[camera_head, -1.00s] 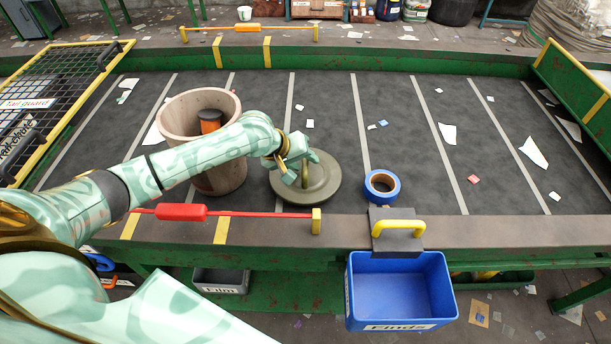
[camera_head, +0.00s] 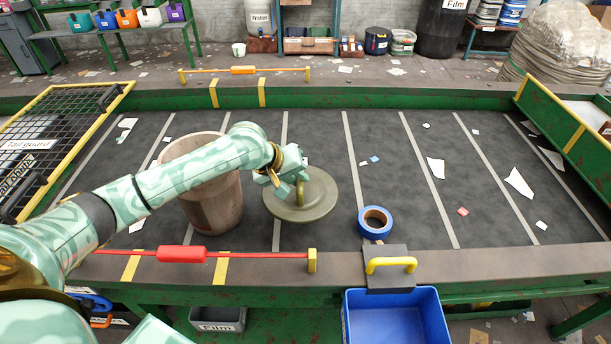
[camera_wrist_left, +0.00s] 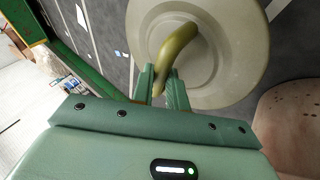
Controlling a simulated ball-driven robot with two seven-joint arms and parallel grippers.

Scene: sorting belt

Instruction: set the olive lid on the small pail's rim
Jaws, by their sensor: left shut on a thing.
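The olive lid (camera_head: 322,202) is a round disc with an upright olive handle (camera_wrist_left: 178,48). My left gripper (camera_head: 291,186) is shut on that handle, and it also shows in the left wrist view (camera_wrist_left: 162,82). The lid looks held a little above the belt, roughly level. The small pail (camera_head: 218,205), pinkish-brown and open-topped, stands upright on the belt just left of the lid. My left arm crosses in front of its mouth and hides most of the rim and the inside. Part of the pail shows in the wrist view (camera_wrist_left: 292,125). My right gripper is out of view.
A blue tape roll (camera_head: 375,222) lies on the belt right of the lid. Scraps are scattered on the belt. A red bar (camera_head: 182,254) runs along the near edge, and a blue bin (camera_head: 395,318) hangs in front. A black mesh guard (camera_head: 50,140) stands at left.

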